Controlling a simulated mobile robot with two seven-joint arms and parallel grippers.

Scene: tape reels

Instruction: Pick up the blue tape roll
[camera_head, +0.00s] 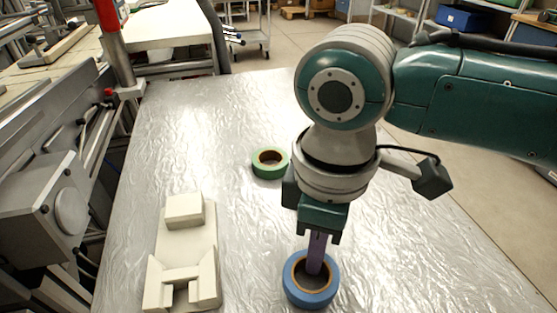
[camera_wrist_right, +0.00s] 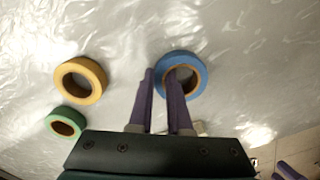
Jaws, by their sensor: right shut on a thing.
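The blue tape roll (camera_head: 332,289) lies flat near the front middle of the table, and it also shows in the right wrist view (camera_wrist_right: 199,70). My right gripper (camera_head: 316,262) points down at it. Its purple fingers (camera_wrist_right: 161,76) are shut on the roll's wall, one finger inside the hole and one outside. I cannot tell any gap between roll and table. My left gripper does not show in the head view. A purple piece at the lower right of the wrist view looks like a finger of it.
A green tape roll (camera_head: 262,171) lies farther back. A yellow tape roll (camera_wrist_right: 62,72) shows in the wrist view; my right arm seems to hide it in the head view. A beige block-shaped holder (camera_head: 183,249) stands on the left of the shiny table (camera_head: 240,110).

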